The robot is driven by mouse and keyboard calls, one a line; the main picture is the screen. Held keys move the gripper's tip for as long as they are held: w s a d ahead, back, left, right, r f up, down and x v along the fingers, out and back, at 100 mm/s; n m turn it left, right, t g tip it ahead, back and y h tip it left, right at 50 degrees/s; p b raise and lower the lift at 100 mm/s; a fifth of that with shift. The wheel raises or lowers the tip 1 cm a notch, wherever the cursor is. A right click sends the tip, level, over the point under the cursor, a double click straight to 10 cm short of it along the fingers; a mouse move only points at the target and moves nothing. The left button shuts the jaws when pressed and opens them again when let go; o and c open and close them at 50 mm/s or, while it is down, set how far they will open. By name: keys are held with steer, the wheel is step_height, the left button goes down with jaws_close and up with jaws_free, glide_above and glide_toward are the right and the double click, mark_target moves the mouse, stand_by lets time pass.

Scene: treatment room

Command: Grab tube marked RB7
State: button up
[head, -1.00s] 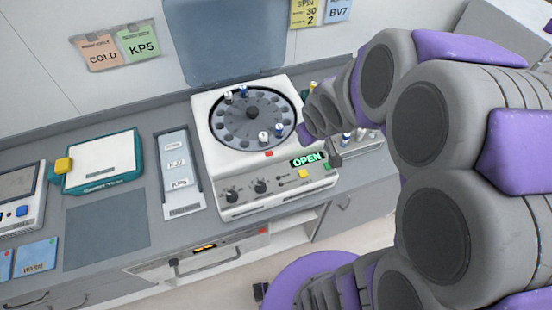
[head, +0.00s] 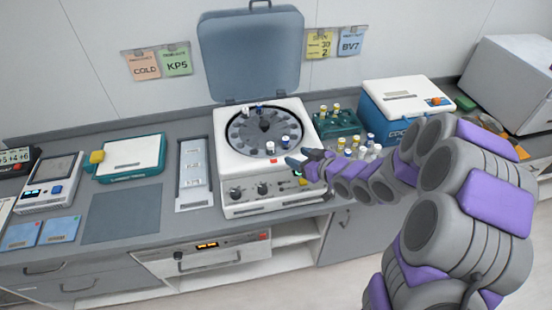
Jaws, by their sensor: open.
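Several capped tubes stand in a teal rack (head: 322,124) right of the centrifuge, with yellowish caps (head: 336,108). More tubes with white and yellow caps (head: 356,146) stand in front of it, partly behind my arm. The open centrifuge (head: 230,165) holds a few tubes in its round rotor (head: 246,133), with white (head: 270,148) and blue (head: 285,141) caps. No tube label is legible, so I cannot tell which is RB7. My gripper (head: 297,163) is open and empty over the centrifuge's front right corner, hiding part of its panel.
The centrifuge's raised lid (head: 250,50) stands behind it. A blue-and-white cooler box (head: 405,100) and a grey box (head: 510,75) are to the right. A grey mat (head: 122,213) lies bare at left, near a label strip (head: 194,170) and a teal-edged device (head: 130,155).

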steer(key=b, duration=0.1)
glide_toward(271, 144)
steer(key=x, duration=0.5)
steer(key=shift+s+a+f, duration=0.25)
steer(key=shift+s+a, duration=0.1)
steer(key=shift+a, duration=0.05)
steer(key=shift+w+d+f+b, duration=0.2)
steer(key=shift+w+b, duration=0.15)
steer(key=shift+w, duration=0.15)
steer(key=b+x, duration=0.1)
steer(key=x, duration=0.3)
steer(key=shift+w+a+f, duration=0.15)
steer(key=shift+a, duration=0.05)
steer(key=shift+w+a+f, duration=0.1)
steer(key=shift+w+a, duration=0.05)
steer(key=shift+a, duration=0.3)
steer(key=shift+d, duration=0.3)
steer(key=shift+c, duration=0.2)
steer(key=shift+d, duration=0.3)
steer(key=c, duration=0.6)
steer(key=shift+a, duration=0.35)
jaws_close()
